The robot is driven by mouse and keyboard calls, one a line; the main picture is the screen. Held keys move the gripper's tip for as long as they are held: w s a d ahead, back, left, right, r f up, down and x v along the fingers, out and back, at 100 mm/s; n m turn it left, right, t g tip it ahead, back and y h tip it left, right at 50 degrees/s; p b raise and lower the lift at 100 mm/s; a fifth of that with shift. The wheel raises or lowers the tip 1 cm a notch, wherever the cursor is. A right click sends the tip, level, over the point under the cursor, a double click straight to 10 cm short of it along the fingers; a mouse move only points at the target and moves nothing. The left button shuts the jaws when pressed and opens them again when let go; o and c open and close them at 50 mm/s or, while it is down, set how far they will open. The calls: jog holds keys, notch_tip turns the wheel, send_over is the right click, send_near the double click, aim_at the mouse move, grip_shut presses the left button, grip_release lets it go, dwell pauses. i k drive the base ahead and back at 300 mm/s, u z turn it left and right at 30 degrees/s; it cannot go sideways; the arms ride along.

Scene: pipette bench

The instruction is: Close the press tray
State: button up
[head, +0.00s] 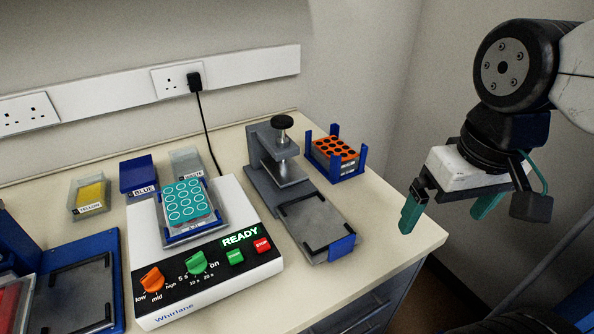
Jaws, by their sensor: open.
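The press (268,150) is a grey stand with a black knob on top, standing on the bench right of the white machine. Its tray (318,220) is a flat grey plate with black corner brackets and a blue front handle (341,248). The tray is slid out toward the bench's front edge and looks empty. My gripper (445,210) has teal fingers, is open and empty, and hangs in the air to the right of the tray, apart from it.
A white machine (160,300) with a READY panel holds a teal-topped plate (184,201). A blue-posted rack (355,178) with an orange-topped block (335,152) stands right of the press. Labelled boxes (90,195) stand behind the machine. Blue equipment (112,270) is at left.

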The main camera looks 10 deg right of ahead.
aim_at(321, 232)
jog(key=z, duration=0.05)
jog(key=k, duration=0.5)
jog(key=z, duration=1.75)
jog(key=k, duration=1.25)
jog(key=u, duration=1.65)
jog(key=i, duration=0.5)
jog(key=u, duration=0.1)
